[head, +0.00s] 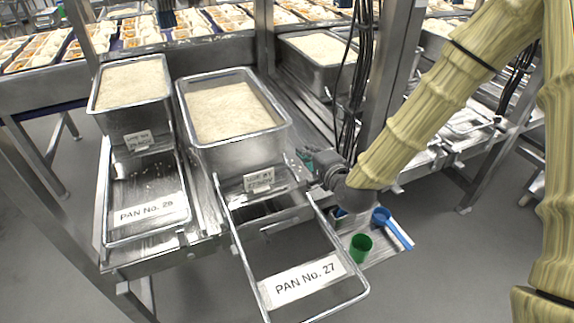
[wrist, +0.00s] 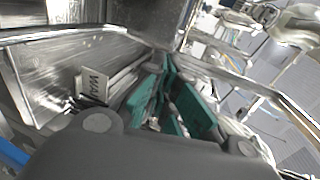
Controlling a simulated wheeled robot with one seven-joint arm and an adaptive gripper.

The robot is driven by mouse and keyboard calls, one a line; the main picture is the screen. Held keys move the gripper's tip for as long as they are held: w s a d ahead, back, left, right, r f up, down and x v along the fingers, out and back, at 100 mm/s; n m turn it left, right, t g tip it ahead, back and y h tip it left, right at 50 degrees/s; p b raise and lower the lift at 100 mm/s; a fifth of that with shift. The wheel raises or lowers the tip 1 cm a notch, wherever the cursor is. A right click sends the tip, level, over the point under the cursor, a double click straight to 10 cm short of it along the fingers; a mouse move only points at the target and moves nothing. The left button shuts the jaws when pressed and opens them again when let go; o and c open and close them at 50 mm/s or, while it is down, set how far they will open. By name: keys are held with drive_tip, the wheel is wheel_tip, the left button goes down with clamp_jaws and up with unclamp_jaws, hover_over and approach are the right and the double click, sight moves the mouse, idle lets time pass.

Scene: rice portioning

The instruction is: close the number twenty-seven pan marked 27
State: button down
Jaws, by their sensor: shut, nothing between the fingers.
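The pan marked 27 (head: 240,152) is a deep steel pan of rice on rails. Its wire frame, with the PAN No. 27 label (head: 303,279), sticks out past the bench front toward me. My gripper (head: 305,158) is close to the pan's right front corner, partly hidden by its own wrist in the head view. In the wrist view its teal fingers (wrist: 172,98) are together and empty. A steel wall with a small printed tag (wrist: 93,86) is to their left. I cannot tell whether the fingers touch the pan.
The pan marked 26 (head: 133,111) stands to the left, with its PAN No. 26 label (head: 150,213) lower in front. A green cup (head: 361,247) and a blue scoop (head: 384,218) are on a tray below my wrist. A steel post (head: 393,70) with dark cables stands behind. The left floor is clear.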

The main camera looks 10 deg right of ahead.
drive_tip(key=b, duration=0.6)
approach(284, 147)
drive_tip(key=p+x, duration=0.1)
drive_tip(key=x, duration=0.4)
drive_tip(key=shift+a+f, duration=0.1)
drive_tip(key=shift+f, duration=0.05)
drive_tip(key=shift+w+a, duration=0.25)
drive_tip(key=shift+w, duration=0.5)
